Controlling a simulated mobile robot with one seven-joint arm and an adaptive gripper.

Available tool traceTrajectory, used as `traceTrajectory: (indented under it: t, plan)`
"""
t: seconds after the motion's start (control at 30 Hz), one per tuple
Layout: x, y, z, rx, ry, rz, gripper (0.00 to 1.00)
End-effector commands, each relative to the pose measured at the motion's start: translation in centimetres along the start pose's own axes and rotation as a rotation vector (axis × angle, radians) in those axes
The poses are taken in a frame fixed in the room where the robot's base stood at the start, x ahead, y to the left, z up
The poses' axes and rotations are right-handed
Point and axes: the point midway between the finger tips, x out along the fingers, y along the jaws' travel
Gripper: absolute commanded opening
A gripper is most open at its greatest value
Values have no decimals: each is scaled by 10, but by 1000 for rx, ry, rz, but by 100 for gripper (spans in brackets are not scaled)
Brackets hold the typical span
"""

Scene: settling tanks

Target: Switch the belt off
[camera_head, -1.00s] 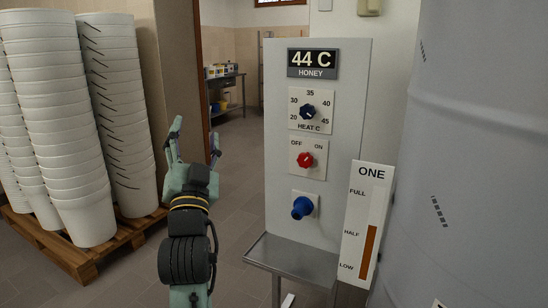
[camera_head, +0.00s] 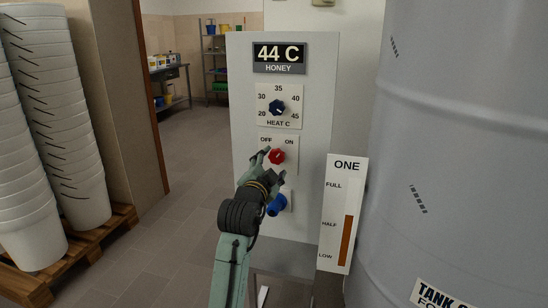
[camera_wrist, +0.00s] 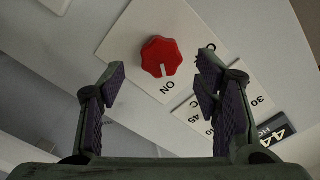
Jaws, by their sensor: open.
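The red knob (camera_head: 277,156) with OFF and ON marks sits on a white plate on the grey control panel (camera_head: 316,120). In the wrist view the red knob (camera_wrist: 161,57) stands ahead between my fingers, and its white mark points toward ON. My gripper (camera_head: 272,167) is open in front of the knob, one finger at its left and one below right. In the wrist view my gripper (camera_wrist: 160,80) holds nothing, with a gap between each finger and the knob. No belt is recognisable.
A level gauge marked ONE (camera_head: 335,215) and a large grey tank (camera_head: 455,130) stand right. Bucket stacks (camera_head: 55,120) stand left on a pallet.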

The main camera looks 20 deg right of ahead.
Motion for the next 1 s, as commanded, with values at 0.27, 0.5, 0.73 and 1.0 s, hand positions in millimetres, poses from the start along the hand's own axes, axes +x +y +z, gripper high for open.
traceTrajectory:
  t: [0.27, 0.5, 0.73, 1.0]
  plan:
    - [34, -1, -1, 1, 0, -2, 57]
    - [38, -1, 0, 0, -1, -2, 57]
    - [38, -1, 0, 0, 0, -3, 49]
    - [38, -1, 0, 0, 0, -2, 31]
